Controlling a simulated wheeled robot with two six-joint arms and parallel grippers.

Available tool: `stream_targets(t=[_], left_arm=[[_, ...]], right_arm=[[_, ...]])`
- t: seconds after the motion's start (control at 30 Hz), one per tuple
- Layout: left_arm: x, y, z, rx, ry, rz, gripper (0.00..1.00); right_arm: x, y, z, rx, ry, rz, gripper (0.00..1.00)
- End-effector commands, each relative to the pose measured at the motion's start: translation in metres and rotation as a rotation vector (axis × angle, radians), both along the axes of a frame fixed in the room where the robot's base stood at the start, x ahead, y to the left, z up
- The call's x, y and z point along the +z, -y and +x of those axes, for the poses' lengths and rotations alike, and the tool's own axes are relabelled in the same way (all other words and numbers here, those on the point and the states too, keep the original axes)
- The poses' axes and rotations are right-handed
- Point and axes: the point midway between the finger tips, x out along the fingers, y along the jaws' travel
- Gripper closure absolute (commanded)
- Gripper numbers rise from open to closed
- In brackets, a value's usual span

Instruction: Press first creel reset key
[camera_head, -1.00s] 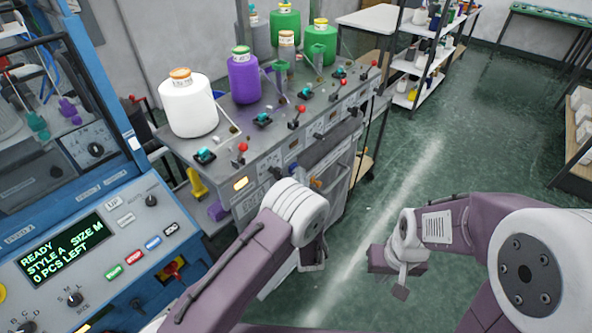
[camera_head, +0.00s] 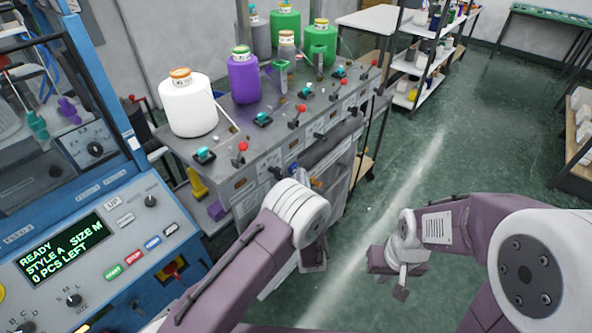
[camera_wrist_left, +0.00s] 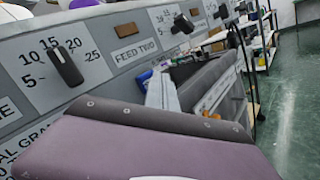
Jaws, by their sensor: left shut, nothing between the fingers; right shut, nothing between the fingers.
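The creel (camera_head: 200,150) is a grey bench with yarn cones on top and a sloped front panel. The left wrist view shows a brown unlit key (camera_wrist_left: 126,30) above a "FEED TWO" label and a black dial knob (camera_wrist_left: 66,68). My right gripper (camera_head: 402,284) is shut and empty over the open floor.
The blue knitting machine panel (camera_head: 95,245) at left reads "READY, STYLE A SIZE M, 0 PCS LEFT". Red-knobbed levers (camera_head: 240,152) stick up along the creel's edge. A white shelf rack (camera_head: 425,65) stands behind.

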Motion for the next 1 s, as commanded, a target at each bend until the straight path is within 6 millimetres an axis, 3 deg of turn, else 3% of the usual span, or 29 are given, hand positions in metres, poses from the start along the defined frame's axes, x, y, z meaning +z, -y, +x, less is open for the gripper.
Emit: stream_targets(t=[0.4, 1.0], left_arm=[[0.000, 0.042, -0.029, -0.004, 0.001, -0.001, 1.00], [0.000, 0.045, -0.032, -0.002, 0.000, -0.001, 1.00]], right_arm=[[-0.004, 0.000, 0.000, 0.000, 0.000, 0.000, 1.00], [-0.004, 0.000, 0.000, 0.000, 0.000, 0.000, 1.00]])
